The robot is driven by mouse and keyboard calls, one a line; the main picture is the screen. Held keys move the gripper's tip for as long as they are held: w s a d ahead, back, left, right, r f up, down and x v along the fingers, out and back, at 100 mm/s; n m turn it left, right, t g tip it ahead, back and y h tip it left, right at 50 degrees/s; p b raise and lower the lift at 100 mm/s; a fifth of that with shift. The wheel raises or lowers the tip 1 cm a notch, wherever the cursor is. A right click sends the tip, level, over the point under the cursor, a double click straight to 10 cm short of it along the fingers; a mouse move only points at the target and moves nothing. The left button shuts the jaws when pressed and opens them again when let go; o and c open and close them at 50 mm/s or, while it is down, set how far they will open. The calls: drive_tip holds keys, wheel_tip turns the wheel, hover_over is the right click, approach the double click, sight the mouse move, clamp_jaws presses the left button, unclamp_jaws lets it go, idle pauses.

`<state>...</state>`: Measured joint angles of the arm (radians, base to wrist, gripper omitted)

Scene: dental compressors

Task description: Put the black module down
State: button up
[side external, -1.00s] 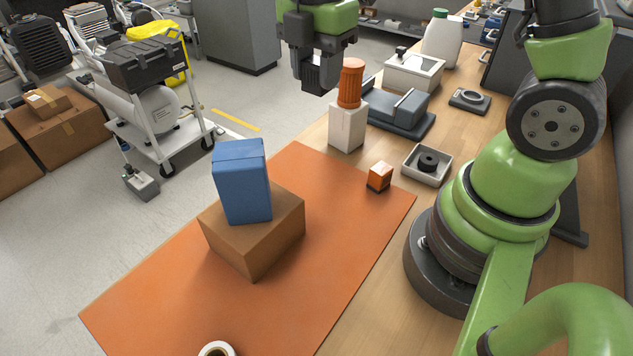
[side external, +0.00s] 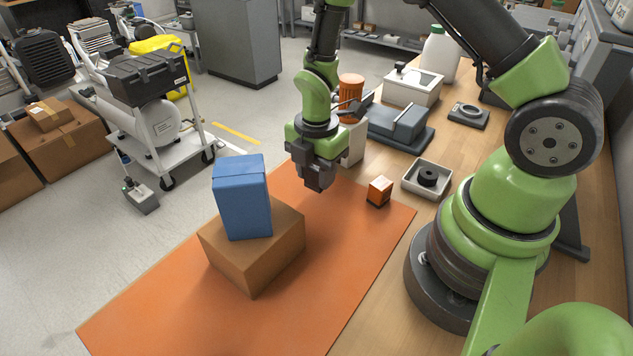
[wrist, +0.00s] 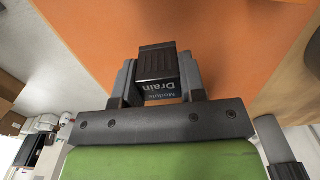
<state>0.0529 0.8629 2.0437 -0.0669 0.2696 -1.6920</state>
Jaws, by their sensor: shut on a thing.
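The black module (wrist: 158,62) is a small dark block with a ribbed top and a side label reading "Module Drain". My gripper (wrist: 158,80) is shut on it, with one jaw on each side. In the side external view my gripper (side external: 316,172) points down over the far part of the orange mat (side external: 345,270). The module (side external: 318,182) shows there only as a dark shape between the jaws. I cannot tell how large the gap between it and the mat is.
A blue box (side external: 242,200) sits on a brown carton (side external: 255,262) left of my gripper. The mat's near part is clear.

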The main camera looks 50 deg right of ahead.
sight(317, 184)
drive_tip(key=shift+f, duration=1.4)
drive_tip(key=shift+f, duration=0.15)
drive_tip(key=o, duration=0.9)
